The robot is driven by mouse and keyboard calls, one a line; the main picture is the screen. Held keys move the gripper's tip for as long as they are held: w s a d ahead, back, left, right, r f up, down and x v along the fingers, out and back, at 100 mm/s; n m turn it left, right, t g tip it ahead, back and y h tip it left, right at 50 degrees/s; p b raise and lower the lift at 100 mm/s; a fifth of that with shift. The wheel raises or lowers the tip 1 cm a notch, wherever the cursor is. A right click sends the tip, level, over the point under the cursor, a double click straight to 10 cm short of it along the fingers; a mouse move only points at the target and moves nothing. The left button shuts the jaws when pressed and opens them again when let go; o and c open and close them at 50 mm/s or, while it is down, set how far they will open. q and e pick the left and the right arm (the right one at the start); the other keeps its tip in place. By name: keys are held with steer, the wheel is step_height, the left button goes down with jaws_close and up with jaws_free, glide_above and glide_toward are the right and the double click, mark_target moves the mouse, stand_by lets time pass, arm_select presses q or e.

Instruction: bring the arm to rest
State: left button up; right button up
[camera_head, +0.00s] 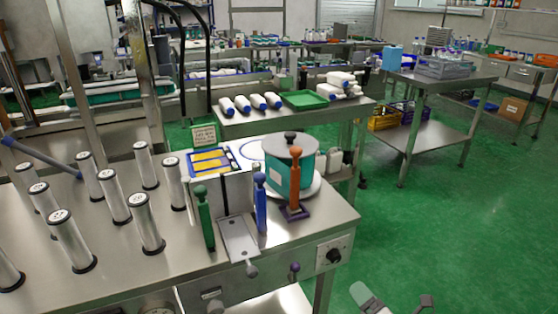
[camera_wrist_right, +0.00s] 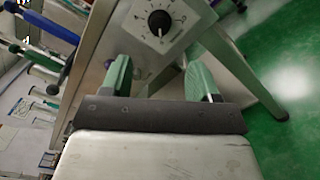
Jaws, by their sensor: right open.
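My right gripper (camera_head: 396,300) shows at the bottom right of the head view, low over the green floor and to the right of the steel bench (camera_head: 300,247). In the right wrist view its two pale green fingers (camera_wrist_right: 158,80) stand apart with nothing held between them. The bench's front panel with a black knob (camera_wrist_right: 158,22) lies beyond the fingers in that view. The same knob (camera_head: 334,255) shows in the head view, above and left of the gripper. My left gripper is not in view.
The bench carries several metal cylinders (camera_head: 113,196), a green tool (camera_head: 205,218), a blue tool (camera_head: 260,203), an orange tool (camera_head: 295,180) and a teal pot (camera_head: 283,175). A second steel table (camera_head: 445,82) stands behind at right. The green floor (camera_head: 470,225) at right is clear.

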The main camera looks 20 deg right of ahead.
steer(key=s+a+f+m+g+h, duration=0.1)
steer(key=s+f+m+g, duration=0.3)
steer(key=f, duration=0.5)
steer(key=s+a+f+m+g+h, duration=0.1)
steer(key=s+a+f+m+g, duration=0.15)
steer(key=f+m, duration=0.55)
steer(key=s+f+m+g, duration=0.3)
steer(key=s+f, duration=0.1)
steer(key=f, duration=0.7)
steer(key=s+a+f+m+g, duration=0.35)
steer(key=s+f, duration=0.25)
steer(key=s, duration=0.2)
steer(key=s+a+f+m+g, duration=0.35)
steer(key=s+f, duration=0.25)
steer(key=s, duration=0.2)
arm_select(q)
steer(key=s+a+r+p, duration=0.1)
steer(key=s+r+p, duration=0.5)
steer(key=p, duration=0.6)
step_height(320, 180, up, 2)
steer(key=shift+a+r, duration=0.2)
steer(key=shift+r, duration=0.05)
arm_select(e)
steer(key=s+r+m, duration=0.1)
steer(key=s+r, duration=0.6)
steer(key=shift+s+d+r+y, duration=0.25)
steer(key=shift+d+r+y, duration=0.15)
